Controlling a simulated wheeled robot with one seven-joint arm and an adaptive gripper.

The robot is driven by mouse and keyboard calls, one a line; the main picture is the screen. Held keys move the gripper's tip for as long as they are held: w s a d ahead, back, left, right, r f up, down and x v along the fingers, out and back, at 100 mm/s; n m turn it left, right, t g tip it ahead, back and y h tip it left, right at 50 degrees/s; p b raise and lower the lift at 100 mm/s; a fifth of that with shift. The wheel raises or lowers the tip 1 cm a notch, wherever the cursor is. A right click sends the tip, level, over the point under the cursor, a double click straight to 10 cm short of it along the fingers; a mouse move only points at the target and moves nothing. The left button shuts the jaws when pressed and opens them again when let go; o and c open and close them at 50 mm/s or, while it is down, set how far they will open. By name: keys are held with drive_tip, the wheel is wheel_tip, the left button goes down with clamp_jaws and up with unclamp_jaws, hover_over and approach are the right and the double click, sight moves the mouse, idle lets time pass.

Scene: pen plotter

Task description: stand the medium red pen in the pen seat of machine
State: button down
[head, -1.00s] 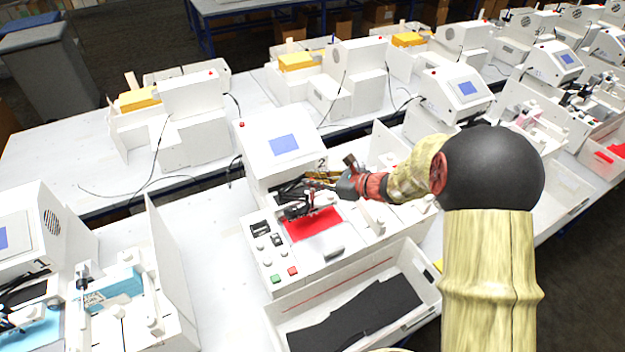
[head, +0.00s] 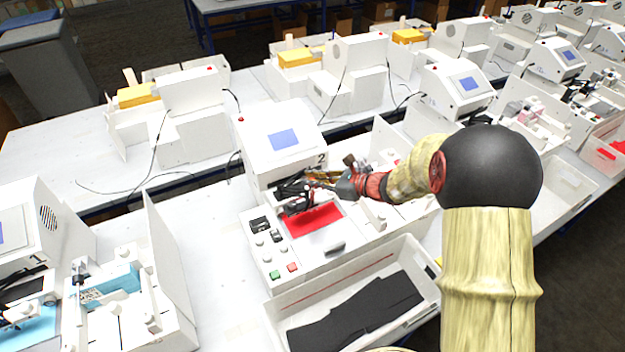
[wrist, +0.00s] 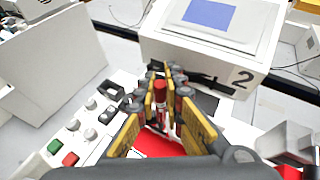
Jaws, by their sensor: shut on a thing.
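In the wrist view my gripper (wrist: 161,100) is shut on the red pen (wrist: 160,93). The pen's red upper part shows between the two yellow-sided fingers, with a lighter part below it. The machine (wrist: 205,30) marked 2 has a blue screen, and it also shows in the middle of the head view (head: 281,145). In the head view my gripper (head: 308,186) is at the machine's dark carriage, above the red sheet (head: 314,219). The fingers and the carriage hide the pen seat, so I cannot tell whether the pen's lower end is inside it.
A control panel (head: 268,250) with green and red buttons lies left of the red sheet. A white bin (head: 283,309) with black pieces stands in front. A white upright panel (head: 172,262) belongs to the neighbouring machine at left. Bare table lies between the two machines.

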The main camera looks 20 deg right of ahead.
sight(314, 189)
drive_tip(key=shift+f+b, duration=1.5)
drive_tip(key=shift+f, duration=0.45)
drive_tip(key=c, duration=1.8)
unclamp_jaws()
drive_tip(key=v, duration=1.2)
